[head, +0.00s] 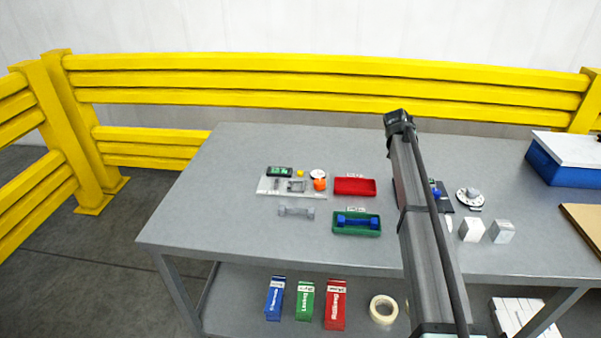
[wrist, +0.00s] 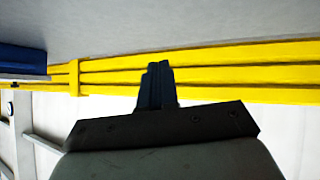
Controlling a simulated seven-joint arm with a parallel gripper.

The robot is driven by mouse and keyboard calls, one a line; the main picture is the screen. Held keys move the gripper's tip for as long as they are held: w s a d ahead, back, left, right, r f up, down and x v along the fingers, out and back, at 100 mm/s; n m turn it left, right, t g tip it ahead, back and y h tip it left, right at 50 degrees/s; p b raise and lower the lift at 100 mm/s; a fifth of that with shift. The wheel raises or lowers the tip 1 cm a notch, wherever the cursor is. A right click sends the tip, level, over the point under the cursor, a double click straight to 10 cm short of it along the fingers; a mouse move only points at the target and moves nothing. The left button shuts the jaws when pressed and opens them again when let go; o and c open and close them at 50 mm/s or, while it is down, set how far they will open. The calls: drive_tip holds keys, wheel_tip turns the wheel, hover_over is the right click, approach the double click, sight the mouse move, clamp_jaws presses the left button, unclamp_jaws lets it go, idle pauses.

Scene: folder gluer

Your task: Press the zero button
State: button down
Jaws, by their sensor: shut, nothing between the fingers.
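A light control panel (head: 290,187) lies on the left half of the grey table. It has a dark display (head: 279,171) with green characters, a small yellow button (head: 300,173), a round white dial (head: 318,174) and an orange knob (head: 320,184). The labels are too small to read, so I cannot tell which part is marked zero. My gripper (wrist: 157,72) shows in the wrist view with its fingers together and empty, against the yellow fence. The panel is not in the wrist view.
A red tray (head: 355,186) and a green tray (head: 343,230) holding a blue dumbbell-shaped part (head: 357,221) stand right of the panel. A grey part (head: 296,211) lies in front of it. My arm partly hides a dark device (head: 447,208). The table's left side is clear.

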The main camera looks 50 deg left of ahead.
drive_tip(key=s+a+n+g+h, duration=0.1)
drive_tip(key=s+a, duration=0.5)
drive_tip(key=s, duration=0.3)
drive_tip(key=s+a+h, duration=0.1)
drive_tip(key=s+a, duration=0.5)
drive_tip(key=s, duration=0.2)
wheel_tip(320, 180, up, 2)
drive_tip(key=n+h, duration=0.1)
drive_tip(key=h, duration=0.1)
hover_over(298, 172)
drive_tip(key=shift+s+r, duration=0.1)
drive_tip(key=shift+s, duration=0.05)
drive_tip(key=shift+f, duration=4.4)
drive_tip(key=shift+f, duration=0.2)
drive_tip(key=shift+f, duration=0.25)
drive_tip(key=shift+f, duration=0.45)
drive_tip(key=shift+r, duration=0.9)
